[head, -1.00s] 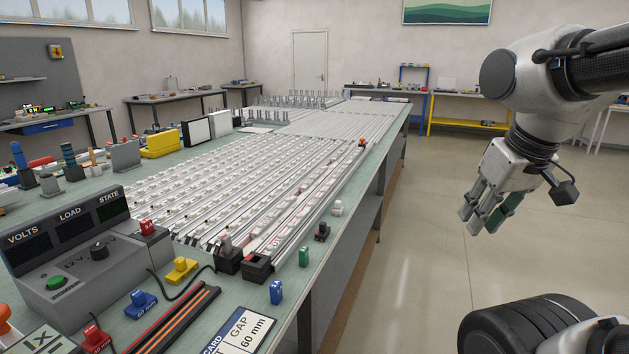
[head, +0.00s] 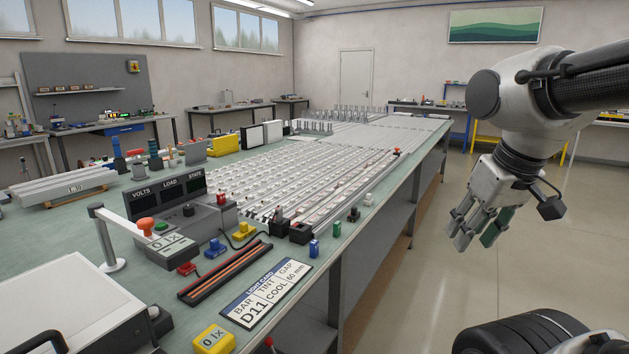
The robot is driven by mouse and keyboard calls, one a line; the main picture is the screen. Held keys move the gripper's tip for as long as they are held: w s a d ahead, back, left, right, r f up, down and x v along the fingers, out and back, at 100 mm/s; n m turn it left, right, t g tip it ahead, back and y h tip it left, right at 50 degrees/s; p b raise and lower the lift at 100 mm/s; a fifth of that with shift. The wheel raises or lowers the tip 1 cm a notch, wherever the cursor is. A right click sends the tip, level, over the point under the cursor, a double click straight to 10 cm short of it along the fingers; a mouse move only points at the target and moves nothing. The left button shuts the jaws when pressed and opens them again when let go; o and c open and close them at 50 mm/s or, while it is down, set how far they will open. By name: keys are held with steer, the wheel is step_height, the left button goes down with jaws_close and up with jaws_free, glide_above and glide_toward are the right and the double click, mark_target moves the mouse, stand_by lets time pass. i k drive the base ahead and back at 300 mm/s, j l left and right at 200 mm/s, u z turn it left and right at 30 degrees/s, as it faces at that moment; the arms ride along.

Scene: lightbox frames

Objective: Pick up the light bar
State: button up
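Many long, pale light bars (head: 290,185) lie side by side in rows on the green bench, dotted with small lamps. I cannot tell from here which one is the task's bar. A card (head: 266,293) at the front of the bench reads BAR D11, TINT COOL, GAP 60 mm. My gripper (head: 476,232) hangs at the right over the open floor, well clear of the bench. Its fingers are apart, one with a green face, and I see nothing between them.
A grey meter box (head: 180,220) with VOLTS, LOAD and STATE displays stands left of the bars. Grey bars (head: 65,188) are stacked at the left. A small lamp arm (head: 112,238), coloured blocks and a rod tray (head: 225,273) occupy the front.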

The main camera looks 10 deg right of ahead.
mark_target(355, 174)
steer(key=l+u, duration=0.1)
steer(key=u, duration=0.3)
steer(key=i+l+u, duration=0.15)
steer(key=u, duration=0.25)
steer(key=l+u, duration=0.1)
steer(key=u, duration=0.3)
steer(key=l+u, duration=0.15)
steer(key=u, duration=0.25)
steer(key=i+l, duration=0.1)
steer(key=l, duration=2.3)
steer(key=i+l, duration=0.15)
steer(key=l, duration=1.05)
steer(key=i+l, duration=0.1)
steer(key=l, duration=1.1)
